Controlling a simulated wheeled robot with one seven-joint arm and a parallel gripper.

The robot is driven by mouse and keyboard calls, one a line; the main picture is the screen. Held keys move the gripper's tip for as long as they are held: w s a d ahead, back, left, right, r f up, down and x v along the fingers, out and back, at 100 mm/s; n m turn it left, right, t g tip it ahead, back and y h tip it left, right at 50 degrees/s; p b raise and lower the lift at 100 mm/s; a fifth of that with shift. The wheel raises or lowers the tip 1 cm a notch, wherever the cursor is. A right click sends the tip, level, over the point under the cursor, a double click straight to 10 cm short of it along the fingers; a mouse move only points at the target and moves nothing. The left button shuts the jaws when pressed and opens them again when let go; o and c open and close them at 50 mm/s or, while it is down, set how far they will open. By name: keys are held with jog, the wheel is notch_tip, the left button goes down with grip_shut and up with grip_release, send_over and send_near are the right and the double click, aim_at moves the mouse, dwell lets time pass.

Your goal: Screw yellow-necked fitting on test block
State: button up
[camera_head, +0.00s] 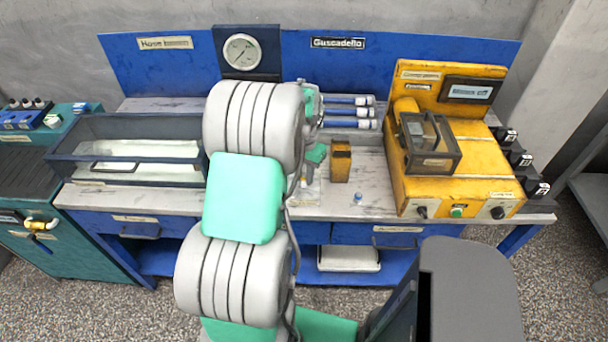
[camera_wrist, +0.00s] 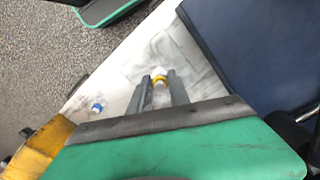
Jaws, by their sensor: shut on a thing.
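The yellow-necked fitting (camera_wrist: 158,82) has a white end and a yellow band. It sits between the two fingertips of my gripper (camera_wrist: 158,77) in the wrist view. My gripper is shut on it, above the pale bench top. In the head view my arm hides the fitting and most of the gripper. A small ochre block (camera_head: 340,162), which may be the test block, stands upright on the bench right of my arm. A yellow shape (camera_wrist: 40,150) at the lower left of the wrist view may be the same block.
A small blue-and-white fitting (camera_head: 358,197) lies on the bench front, also in the wrist view (camera_wrist: 97,107). A yellow test machine (camera_head: 455,185) stands at right, a clear-sided tank (camera_head: 125,178) at left. Several blue cylinders (camera_head: 348,112) lie behind.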

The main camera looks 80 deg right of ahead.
grip_shut()
jog(key=m, duration=0.4)
jog(key=o, duration=0.7)
grip_release()
jog(key=shift+r+p, duration=1.15)
jog(key=shift+r, duration=0.65)
jog(key=shift+f, duration=0.1)
jog(key=o, duration=0.6)
